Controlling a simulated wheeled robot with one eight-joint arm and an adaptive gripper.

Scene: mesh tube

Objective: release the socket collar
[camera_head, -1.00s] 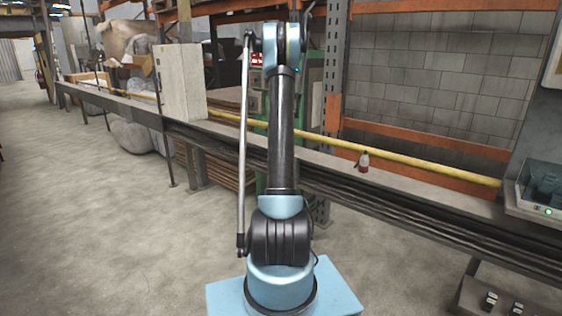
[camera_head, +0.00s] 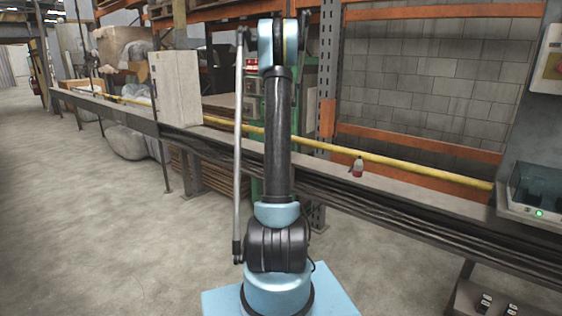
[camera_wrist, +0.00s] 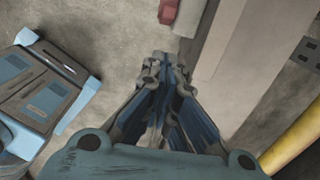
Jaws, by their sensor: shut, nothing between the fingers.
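I cannot make out a socket collar in either view. My gripper (camera_wrist: 163,62) shows in the wrist view, with its fingers drawn together and nothing between them. The fingers point over bare concrete floor beside a pale beam or ledge. In the head view my arm stands upright in the middle and my gripper cannot be seen.
A yellow pipe (camera_head: 400,161) runs along a long grey ledge (camera_head: 385,183). A machine with a green light (camera_head: 535,190) is at right. Open floor (camera_head: 85,220) lies at left.

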